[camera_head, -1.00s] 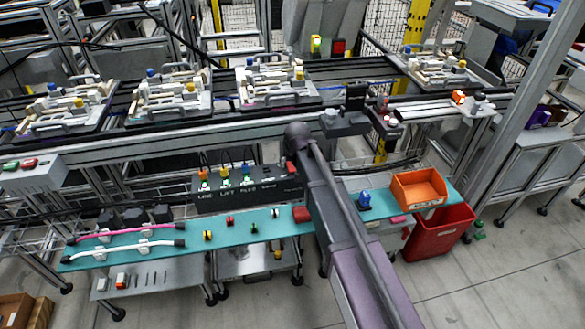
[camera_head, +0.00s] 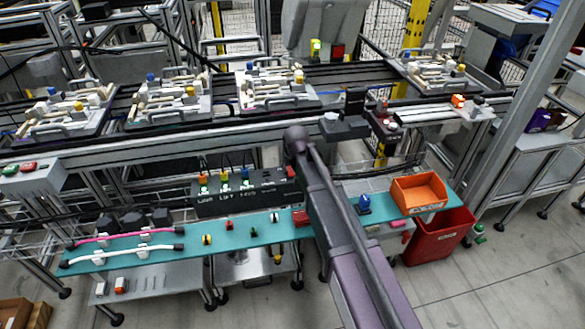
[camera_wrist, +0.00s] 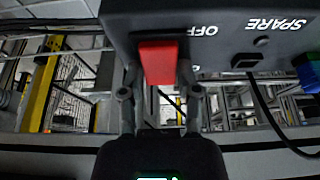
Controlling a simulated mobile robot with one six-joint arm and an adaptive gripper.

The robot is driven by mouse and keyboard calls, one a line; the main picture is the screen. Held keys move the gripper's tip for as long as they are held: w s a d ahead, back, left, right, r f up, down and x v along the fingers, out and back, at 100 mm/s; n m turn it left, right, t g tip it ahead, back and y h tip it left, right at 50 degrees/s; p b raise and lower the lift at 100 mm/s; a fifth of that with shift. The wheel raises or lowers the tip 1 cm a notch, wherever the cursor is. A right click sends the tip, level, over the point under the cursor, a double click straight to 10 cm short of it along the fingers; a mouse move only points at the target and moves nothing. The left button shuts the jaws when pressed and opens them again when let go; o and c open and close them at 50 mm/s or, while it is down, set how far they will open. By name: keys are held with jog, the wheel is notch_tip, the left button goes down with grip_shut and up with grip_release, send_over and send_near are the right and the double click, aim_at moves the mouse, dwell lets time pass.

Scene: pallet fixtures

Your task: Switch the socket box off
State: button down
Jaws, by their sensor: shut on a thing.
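The socket box (camera_head: 240,198) is a long dark box above the teal bench shelf in the head view, with lit green marks, coloured plugs and white labels along it. A red part (camera_head: 291,172) shows at its right end, next to my arm. In the wrist view the box (camera_wrist: 225,20) fills the top, with the words OFF and SPARE. A red switch (camera_wrist: 158,62) stands out from its edge beside OFF. My gripper (camera_wrist: 158,82) is shut on the red switch, one finger on each side. In the head view my gripper cannot be made out.
The teal shelf (camera_head: 190,247) carries pink and white cables, small coloured parts, a blue part (camera_head: 364,203) and an orange bin (camera_head: 418,190). A red bin (camera_head: 437,236) stands below. A conveyor with several fixture pallets (camera_head: 277,88) runs behind. A black cable hangs at right in the wrist view.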

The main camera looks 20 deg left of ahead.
jog(key=shift+w+a+r+g+h+p, duration=0.1)
jog(key=shift+w+g+h+p, duration=0.3)
jog(key=shift+g, duration=0.3)
jog(key=shift+g+h, duration=0.7)
jog(key=shift+g, duration=0.5)
jog(key=shift+c, duration=1.6)
grip_release()
jog(key=shift+s+p, duration=0.1)
jog(key=shift+p, duration=0.25)
